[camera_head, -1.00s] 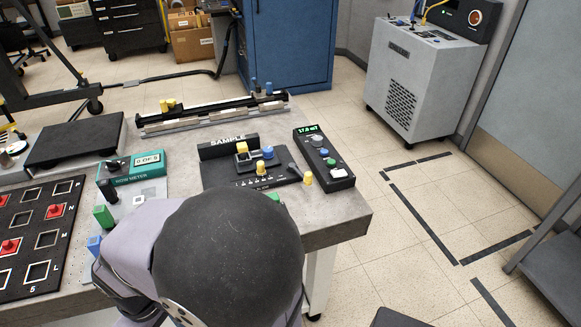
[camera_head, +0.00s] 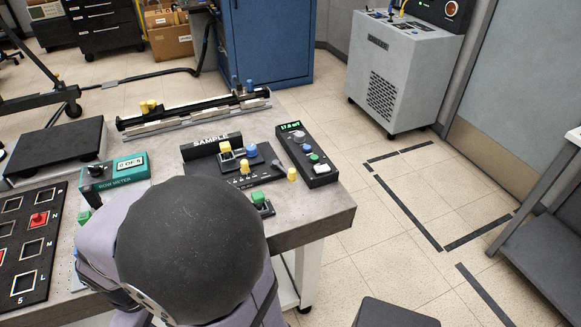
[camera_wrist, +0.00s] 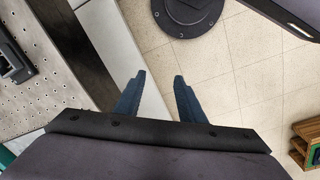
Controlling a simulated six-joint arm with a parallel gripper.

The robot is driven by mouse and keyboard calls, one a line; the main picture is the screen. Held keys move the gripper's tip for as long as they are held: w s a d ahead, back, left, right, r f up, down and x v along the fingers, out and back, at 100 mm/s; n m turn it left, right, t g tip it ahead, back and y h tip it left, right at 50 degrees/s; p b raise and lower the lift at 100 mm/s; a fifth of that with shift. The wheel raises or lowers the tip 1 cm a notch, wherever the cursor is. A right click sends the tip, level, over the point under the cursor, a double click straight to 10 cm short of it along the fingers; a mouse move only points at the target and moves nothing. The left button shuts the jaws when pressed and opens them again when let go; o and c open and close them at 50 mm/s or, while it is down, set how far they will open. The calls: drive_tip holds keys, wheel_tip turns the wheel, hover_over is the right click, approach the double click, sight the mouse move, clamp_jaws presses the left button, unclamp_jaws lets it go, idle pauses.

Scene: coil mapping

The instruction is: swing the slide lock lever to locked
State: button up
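The slide station marked SAMPLE (camera_head: 211,142) stands near the bench's right end in the head view. It carries a yellow knob (camera_head: 225,147), a blue knob (camera_head: 251,149) and another yellow knob (camera_head: 244,167). A dark lever with a yellow end (camera_head: 292,174) sticks out at its right side. I cannot tell for certain which part is the slide lock lever. My gripper (camera_wrist: 158,78) shows in the wrist view with its two fingers apart and nothing between them, over the bench edge and floor. In the head view my arm hides the gripper.
A black meter box (camera_head: 305,152) stands right of the station, and a green knob (camera_head: 259,198) in front of it. A long rail (camera_head: 190,118) lies behind. A teal meter (camera_head: 115,173) and a black socket board (camera_head: 30,240) are at left. Open floor lies right of the bench.

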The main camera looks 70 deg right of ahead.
drive_tip(key=w+d+r+n+h+p, duration=0.2)
drive_tip(key=d+r+n+p, duration=0.1)
drive_tip(key=d+n, duration=0.3)
drive_tip(key=w+d+r+n+h+p, duration=0.1)
drive_tip(key=w+d+r+n+p, duration=0.1)
drive_tip(key=d+r+n+p, duration=0.3)
drive_tip(key=m+g+h+p, duration=0.3)
drive_tip(key=m+g, duration=0.2)
drive_tip(key=g, duration=0.1)
approach(291, 170)
drive_tip(key=x, duration=0.3)
drive_tip(key=shift+p+x, duration=0.75)
drive_tip(key=shift+x, duration=3.05)
drive_tip(key=shift+c, duration=0.2)
clamp_jaws()
